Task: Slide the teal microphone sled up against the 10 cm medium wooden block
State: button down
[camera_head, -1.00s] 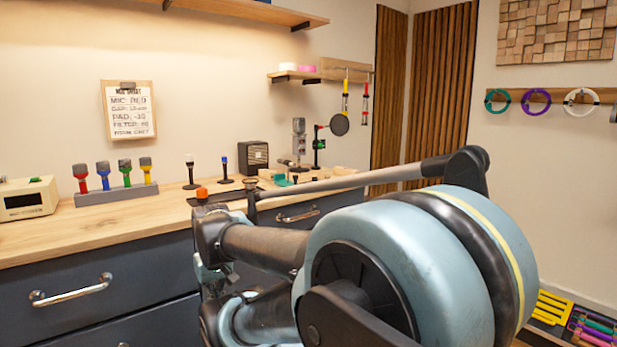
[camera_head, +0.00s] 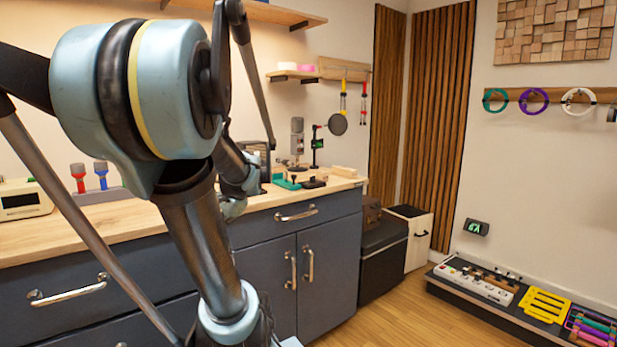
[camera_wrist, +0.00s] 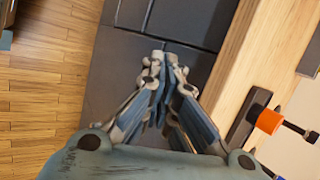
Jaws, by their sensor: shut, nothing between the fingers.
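The teal microphone sled (camera_head: 286,183) is small in the head view, low on the counter near its front edge, right of my arm. A dark object (camera_head: 313,183) lies just right of it. A pale wooden block (camera_head: 343,171) sits farther right, apart from the sled; I cannot tell whether it is the 10 cm medium one. My gripper (camera_wrist: 164,64) is shut and empty in the wrist view, over the dark cabinet front beside the counter edge. Neither sled nor block shows in the wrist view. My arm hides part of the counter in the head view.
The wooden counter (camera_head: 115,222) runs along the wall above dark cabinets with metal handles. A microphone (camera_head: 297,130) stands behind the sled. In the wrist view, an orange-ended item (camera_wrist: 266,121) is at the counter's edge. Floor (camera_head: 385,325) is open at right.

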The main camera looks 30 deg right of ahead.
jog(key=w+d+r+m+t, duration=0.2)
jog(key=w+d+r+m, duration=0.3)
jog(key=d, duration=0.4)
jog(key=w+d+r+m+t+h, duration=0.1)
jog(key=d+r+m+t, duration=0.2)
jog(key=d+m, duration=0.85)
jog(key=w+d+r+m+t+h, duration=0.1)
jog(key=d+r+m+t+h, duration=0.2)
jog(key=d, duration=1.6)
jog(key=y, duration=0.2)
send_near(287, 182)
jog(key=shift+s+a+r+t, duration=0.15)
jog(key=shift+r+t, duration=0.15)
jog(key=shift+r, duration=0.05)
jog(key=shift+w+a, duration=0.2)
jog(key=shift+w, duration=2.35)
jog(key=shift+w+a, duration=0.2)
jog(key=shift+w, duration=2.4)
jog(key=shift+s+m+h, duration=0.15)
jog(key=shift+m+h, duration=0.1)
jog(key=shift+h, duration=0.05)
